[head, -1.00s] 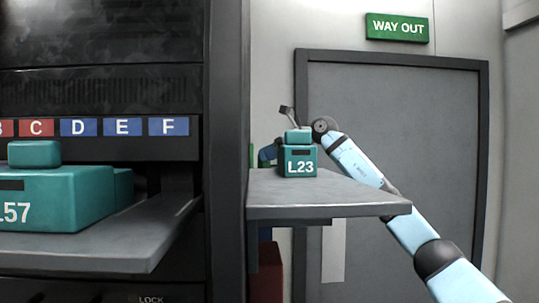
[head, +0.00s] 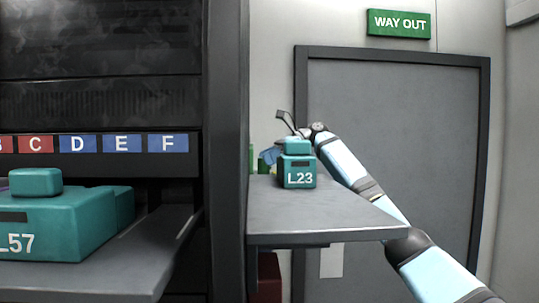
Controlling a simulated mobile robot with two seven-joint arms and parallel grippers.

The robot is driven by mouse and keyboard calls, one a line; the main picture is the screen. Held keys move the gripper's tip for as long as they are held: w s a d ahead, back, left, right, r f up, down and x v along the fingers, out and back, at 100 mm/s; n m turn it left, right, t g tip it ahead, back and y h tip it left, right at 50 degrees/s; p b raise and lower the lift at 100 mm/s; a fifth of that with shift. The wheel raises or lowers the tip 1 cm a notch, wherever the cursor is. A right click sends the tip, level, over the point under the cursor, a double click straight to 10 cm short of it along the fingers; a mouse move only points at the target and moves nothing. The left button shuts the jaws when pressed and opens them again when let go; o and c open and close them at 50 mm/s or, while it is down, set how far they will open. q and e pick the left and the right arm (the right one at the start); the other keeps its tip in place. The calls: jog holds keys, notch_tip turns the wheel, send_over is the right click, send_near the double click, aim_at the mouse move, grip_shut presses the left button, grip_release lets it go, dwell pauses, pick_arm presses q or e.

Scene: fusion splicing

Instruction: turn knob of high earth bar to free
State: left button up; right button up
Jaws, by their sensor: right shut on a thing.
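My right gripper (head: 285,121) is up at the far side of the shelf, above and behind the teal box L23 (head: 300,174). Only a small dark bent part of it shows beside the wrist joint. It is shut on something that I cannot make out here. A blue part shows just left of box L23, partly hidden by it. I cannot pick out the high earth bar or its knob in this view. My left gripper is not in view.
Box L23 stands on a grey shelf (head: 325,222) right of the dark rack post (head: 226,150). A larger teal box L57 (head: 60,222) sits on a rack shelf at left. Labels C to F line the rack. A grey door (head: 400,130) stands behind my right arm.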

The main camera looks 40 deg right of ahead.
jog(key=shift+w+n+g+y, duration=0.15)
jog(key=shift+n+g+y, duration=0.2)
jog(key=shift+n+g, duration=0.8)
jog(key=shift+w+n+g+y, duration=0.15)
jog(key=shift+n+g+y, duration=0.2)
jog(key=shift+n+g, duration=0.75)
jog(key=shift+g, duration=0.25)
jog(key=o, duration=0.9)
jog(key=shift+s+d+r, duration=0.1)
jog(key=shift+s, duration=0.05)
